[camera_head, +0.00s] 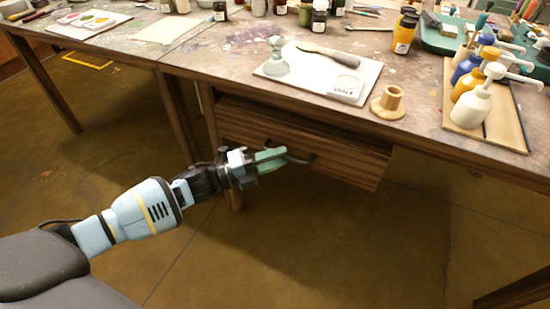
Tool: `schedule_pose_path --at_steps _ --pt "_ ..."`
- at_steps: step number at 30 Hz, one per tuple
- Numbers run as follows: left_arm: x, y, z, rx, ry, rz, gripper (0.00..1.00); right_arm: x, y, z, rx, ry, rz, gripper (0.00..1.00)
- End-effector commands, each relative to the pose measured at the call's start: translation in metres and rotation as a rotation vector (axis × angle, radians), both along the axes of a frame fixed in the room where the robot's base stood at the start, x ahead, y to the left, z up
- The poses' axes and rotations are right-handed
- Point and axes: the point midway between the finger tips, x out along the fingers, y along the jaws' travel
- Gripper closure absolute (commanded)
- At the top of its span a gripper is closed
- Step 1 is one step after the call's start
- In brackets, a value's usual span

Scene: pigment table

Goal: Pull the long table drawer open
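The long drawer (345,168) has a brown wood-grain front and sits under the edge of the paint-stained table (225,62). Its dark handle (304,158) is at the middle of the front. My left gripper (278,158) reaches in from the left, with its green fingertips at the handle's left part. The fingers are close together, and the dark bar comes out from between them. The fingers hide part of the handle. The inside of the drawer does not show, and I cannot tell exactly how far out it stands. My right gripper is not in view.
On the table above the drawer are a white board (290,82), a wooden stand (388,102) near the front edge, and pump bottles (472,107) on a tray at the right. Table legs (183,115) stand at the left. The floor (300,245) before the drawer is clear.

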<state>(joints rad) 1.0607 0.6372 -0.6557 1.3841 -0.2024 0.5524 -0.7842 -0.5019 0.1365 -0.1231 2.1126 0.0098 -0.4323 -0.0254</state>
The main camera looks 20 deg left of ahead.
Motion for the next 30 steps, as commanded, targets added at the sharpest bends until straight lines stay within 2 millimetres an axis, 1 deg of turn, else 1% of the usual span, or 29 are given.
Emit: schedule_pose_path --at_steps 4,9,11,12,23,26,30 --pt "0.000 0.000 0.000 0.000 0.000 0.000 0.68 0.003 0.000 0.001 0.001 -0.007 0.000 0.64" --pt "0.000 0.000 0.000 0.000 0.000 0.000 0.90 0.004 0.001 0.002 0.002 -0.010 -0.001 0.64" --pt "0.000 0.000 0.000 0.000 0.000 0.000 0.98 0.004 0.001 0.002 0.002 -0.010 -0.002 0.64" --pt "0.000 0.000 0.000 0.000 0.000 0.000 1.00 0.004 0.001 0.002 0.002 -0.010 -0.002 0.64" --pt "-0.003 0.000 0.000 0.000 0.000 0.000 1.00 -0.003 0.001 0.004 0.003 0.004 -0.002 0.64" --pt "-0.009 0.000 0.001 0.000 0.001 0.000 1.00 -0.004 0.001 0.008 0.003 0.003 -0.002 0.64" --pt "-0.028 0.001 0.002 0.000 0.003 0.000 1.00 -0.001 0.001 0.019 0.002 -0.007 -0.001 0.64"
